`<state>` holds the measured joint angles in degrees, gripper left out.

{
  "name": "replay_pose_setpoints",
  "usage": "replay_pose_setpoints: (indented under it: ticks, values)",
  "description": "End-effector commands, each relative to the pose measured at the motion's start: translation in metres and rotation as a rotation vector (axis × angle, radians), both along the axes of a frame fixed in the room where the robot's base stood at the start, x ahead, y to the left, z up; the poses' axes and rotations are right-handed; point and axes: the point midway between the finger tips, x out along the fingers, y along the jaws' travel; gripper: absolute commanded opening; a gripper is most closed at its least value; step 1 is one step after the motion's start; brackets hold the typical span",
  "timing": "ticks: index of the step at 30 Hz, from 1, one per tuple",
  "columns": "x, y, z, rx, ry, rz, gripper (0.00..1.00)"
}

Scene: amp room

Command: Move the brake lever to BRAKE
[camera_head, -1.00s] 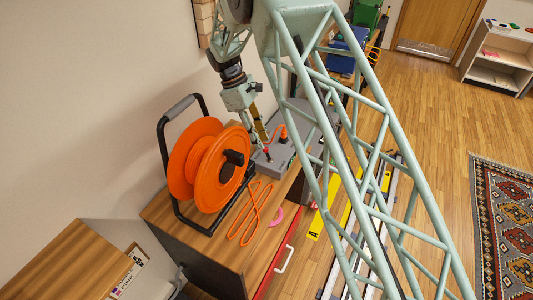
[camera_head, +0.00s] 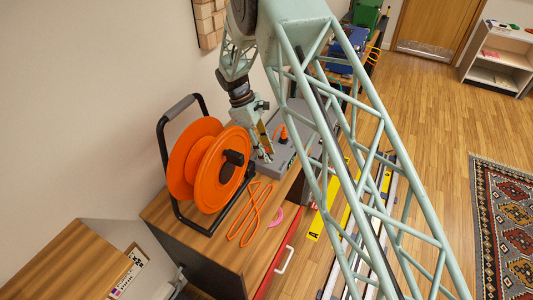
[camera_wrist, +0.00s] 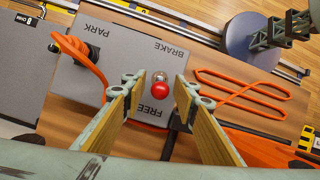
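The brake lever shows in the wrist view as a round red knob (camera_wrist: 160,88) with a small silver ball end beside it. It stands on a grey box (camera_wrist: 118,42) printed PARK, BRAKE and FREE, upside down in this view. The knob is between the FREE and BRAKE words, closer to FREE. My gripper (camera_wrist: 157,90) is open, one yellow-padded finger on each side of the knob, with visible gaps. In the head view my gripper (camera_head: 266,157) is low over the near end of the grey box (camera_head: 283,157); the knob is mostly hidden there.
A large orange cable reel (camera_head: 205,165) stands just left of my gripper. An orange cable loop (camera_head: 250,213) and a pink piece (camera_head: 277,216) lie on the wooden cabinet top. An orange curved piece (camera_wrist: 88,62) rises from the box's left part. A wall is behind.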

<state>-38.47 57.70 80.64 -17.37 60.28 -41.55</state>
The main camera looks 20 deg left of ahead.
Motion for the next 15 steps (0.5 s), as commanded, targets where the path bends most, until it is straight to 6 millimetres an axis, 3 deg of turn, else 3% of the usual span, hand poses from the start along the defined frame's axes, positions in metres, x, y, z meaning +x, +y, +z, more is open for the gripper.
replay_pose_setpoints:
  ticks: [9,15]
  values:
    - [0.0001,0.0001,0.0002,0.000,0.000,0.000,0.03]
    - [0.0002,0.0003,0.0006,0.001,-0.001,0.000,0.02]
